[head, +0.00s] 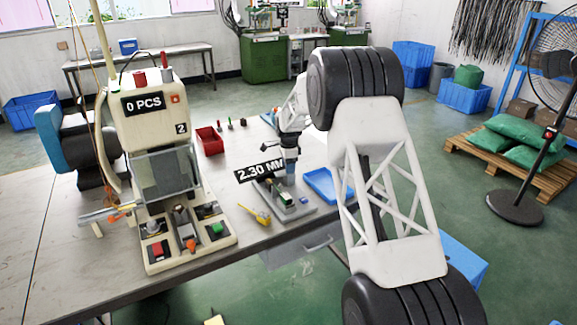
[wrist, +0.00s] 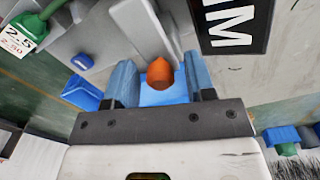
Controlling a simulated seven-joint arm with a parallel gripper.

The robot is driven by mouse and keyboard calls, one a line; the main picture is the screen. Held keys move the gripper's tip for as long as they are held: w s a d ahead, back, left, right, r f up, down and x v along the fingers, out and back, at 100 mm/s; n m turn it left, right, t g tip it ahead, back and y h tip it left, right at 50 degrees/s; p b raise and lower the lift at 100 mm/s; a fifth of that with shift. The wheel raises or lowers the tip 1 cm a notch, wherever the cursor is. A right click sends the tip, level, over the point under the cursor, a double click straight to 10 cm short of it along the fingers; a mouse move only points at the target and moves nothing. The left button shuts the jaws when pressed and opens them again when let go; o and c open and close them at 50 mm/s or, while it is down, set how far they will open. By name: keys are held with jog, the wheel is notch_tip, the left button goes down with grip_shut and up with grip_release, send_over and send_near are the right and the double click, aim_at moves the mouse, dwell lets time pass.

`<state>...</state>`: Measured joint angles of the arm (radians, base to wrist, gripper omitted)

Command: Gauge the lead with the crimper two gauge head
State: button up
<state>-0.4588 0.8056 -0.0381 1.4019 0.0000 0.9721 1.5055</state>
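My gripper (head: 290,172) is low over the grey gauge stand (head: 300,213), beside the 2.30 MM display (head: 260,171). In the wrist view its two blue fingers (wrist: 160,80) stand apart. An orange tip (wrist: 158,73) shows between them, with light blue behind or below it. I cannot tell whether the fingers press on it. The crimper (head: 150,115), marked 2 and 0 PCS, stands at left. I cannot make out the lead.
A red bin (head: 209,141) and several small coloured pegs (head: 230,124) stand behind. A blue tray (head: 322,187) lies right of the stand, a yellow tool (head: 256,214) at its left. The table's front edge is close. The far left tabletop (head: 40,210) is clear.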

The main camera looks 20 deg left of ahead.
aim_at(279, 173)
grip_shut()
jog(key=shift+s+a, duration=1.6)
jog(key=shift+o, duration=0.6)
grip_release()
jog(key=shift+a, duration=0.1)
notch_tip(279, 173, up, 8)
